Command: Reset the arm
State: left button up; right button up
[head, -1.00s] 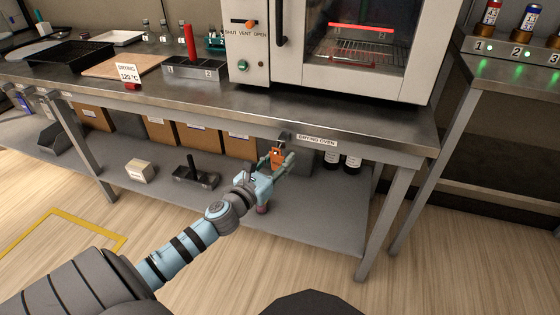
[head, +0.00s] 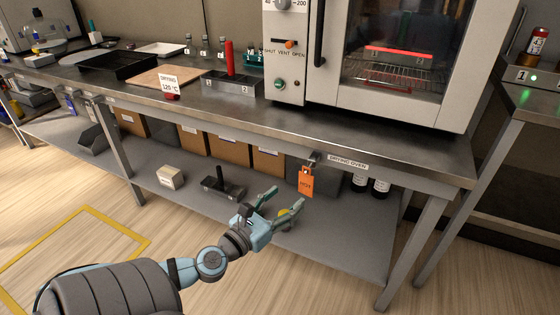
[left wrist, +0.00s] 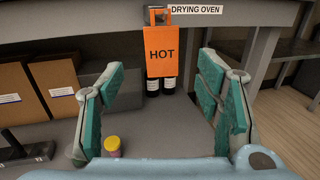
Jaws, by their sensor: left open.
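My left gripper (head: 288,199) is open and empty, below and in front of the bench's front edge in the head view. An orange tag marked HOT (head: 306,183) hangs from a small hook under that edge, beside the DRYING OVEN label (head: 348,162). In the left wrist view the open fingers (left wrist: 161,75) stand to either side of the tag (left wrist: 165,52), which hangs farther off, apart from them. My right gripper is not in view.
The drying oven (head: 290,113) stands on the bench. Boxes (head: 229,147), dark bottles (head: 382,187) and a black-handled stand (head: 222,188) are on the lower shelf. A small yellow-capped jar (left wrist: 112,146) stands below the gripper. Floor in front is clear.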

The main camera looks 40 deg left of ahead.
pick_arm(q)
jog(key=shift+s+d, duration=0.15)
jog(key=shift+s, duration=0.75)
